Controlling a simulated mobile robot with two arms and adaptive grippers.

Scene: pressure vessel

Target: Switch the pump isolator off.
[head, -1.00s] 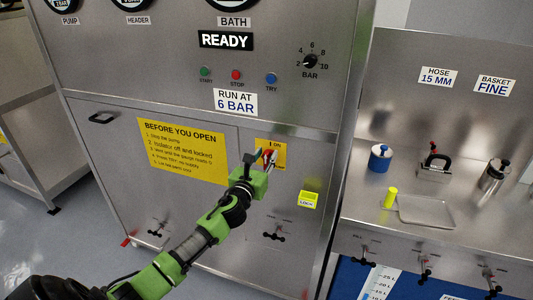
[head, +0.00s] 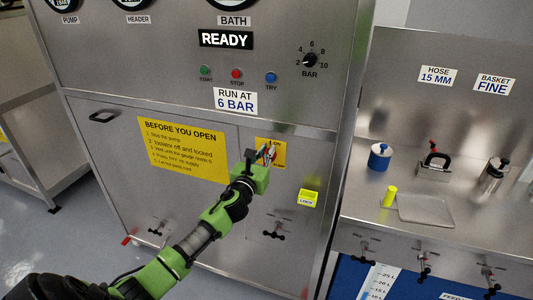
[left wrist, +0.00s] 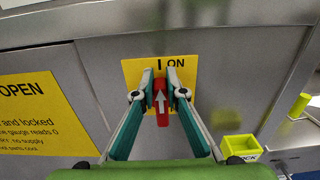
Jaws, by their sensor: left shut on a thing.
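The pump isolator is a red handle (left wrist: 161,101) on a yellow plate (left wrist: 129,72) marked "I ON", set in the steel cabinet front. Its white arrow points up towards the ON mark. My left gripper (left wrist: 160,93) is shut on the red handle, with one finger on each side of it. In the head view, the left gripper (head: 267,155) reaches the yellow plate (head: 281,147) and hides most of the handle. The lower part of the plate is hidden by the gripper. My right gripper is not in view.
A yellow bin labelled "LOCK" (head: 309,198) hangs on the cabinet right of the isolator. Above are the green, red and blue buttons (head: 236,73) and the READY display (head: 226,40).

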